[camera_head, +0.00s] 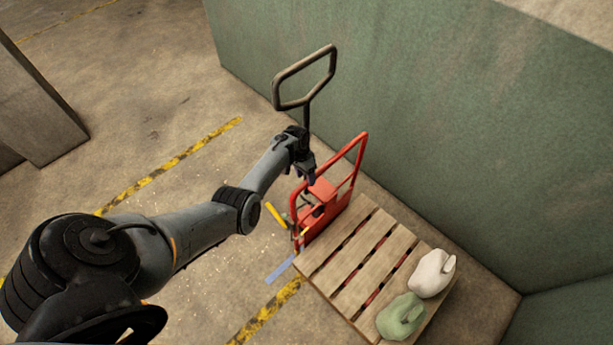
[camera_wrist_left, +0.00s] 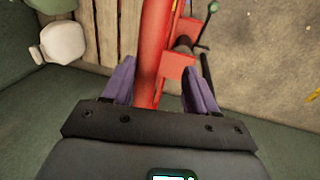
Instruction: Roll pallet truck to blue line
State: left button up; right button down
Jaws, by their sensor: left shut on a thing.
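The pallet truck (camera_head: 322,218) is red with a tall black loop handle (camera_head: 305,88). It stands along the green wall, with a wooden pallet (camera_head: 337,262) over its forks. My left gripper (camera_head: 304,177) is at the truck's red upright frame, below the handle. In the left wrist view a red bar of the truck (camera_wrist_left: 152,50) lies between the two purple fingers of my left gripper (camera_wrist_left: 158,85), shut on it. A short blue line (camera_head: 281,269) lies on the floor beside the pallet's left corner. My right gripper is not in view.
A white sack (camera_head: 431,273) and a green sack (camera_head: 402,316) lie on the pallet's far end. The green wall (camera_head: 420,130) runs close along the truck's right side. Dashed yellow lines (camera_head: 170,166) mark the floor. A grey pillar (camera_head: 35,110) stands at the left; floor between is clear.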

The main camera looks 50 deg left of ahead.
pick_arm(q)
jog(key=shift+a+r, duration=0.15)
jog(key=shift+a, duration=0.05)
dwell(0.4)
notch_tip(320, 180, up, 10)
jog(key=a+p, duration=0.2)
jog(key=shift+s+r+p, duration=0.15)
jog(key=shift+r+p, duration=0.05)
jog(key=shift+p, duration=0.15)
